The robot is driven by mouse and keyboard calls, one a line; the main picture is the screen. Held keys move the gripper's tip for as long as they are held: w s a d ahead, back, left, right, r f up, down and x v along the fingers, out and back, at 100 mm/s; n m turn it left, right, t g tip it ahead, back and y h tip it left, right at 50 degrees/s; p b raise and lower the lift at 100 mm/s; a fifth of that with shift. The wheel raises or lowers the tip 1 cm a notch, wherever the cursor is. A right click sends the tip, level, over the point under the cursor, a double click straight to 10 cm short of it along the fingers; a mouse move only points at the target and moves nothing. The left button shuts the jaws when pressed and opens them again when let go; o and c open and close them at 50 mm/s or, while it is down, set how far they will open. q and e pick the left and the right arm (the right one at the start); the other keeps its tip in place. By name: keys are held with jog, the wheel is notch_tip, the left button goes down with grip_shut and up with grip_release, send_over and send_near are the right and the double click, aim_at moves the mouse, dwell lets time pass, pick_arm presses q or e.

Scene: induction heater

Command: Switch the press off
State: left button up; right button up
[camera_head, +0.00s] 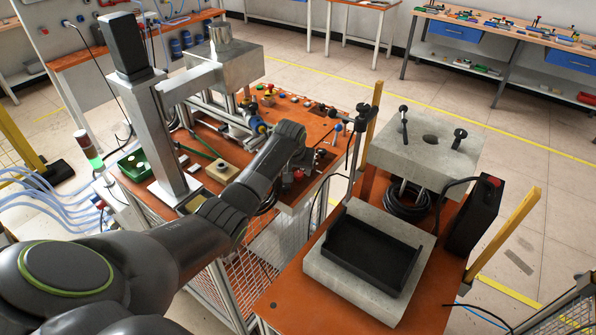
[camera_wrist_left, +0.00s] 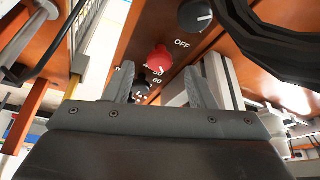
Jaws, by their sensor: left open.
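My left arm reaches in from the left in the head view, and its gripper (camera_head: 312,166) is over the front edge of the orange-brown bench, beside a red knob (camera_head: 298,175). In the left wrist view the open fingers of the left gripper (camera_wrist_left: 160,76) stand apart and empty. A grey metal press (camera_head: 150,115) with a tall column stands on the bench. My right gripper is not in view.
A signal tower (camera_head: 88,148) with a bright green segment stands left of the press. A second table on the right holds a grey block with a black tray (camera_head: 375,255), another grey block (camera_head: 425,145) and coiled black cable (camera_head: 405,205). Black cable (camera_wrist_left: 275,45) also hangs close to the knobs.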

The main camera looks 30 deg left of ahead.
aim_at(299, 177)
pick_arm(q)
jog(key=shift+x, duration=1.25)
jog(key=c, duration=1)
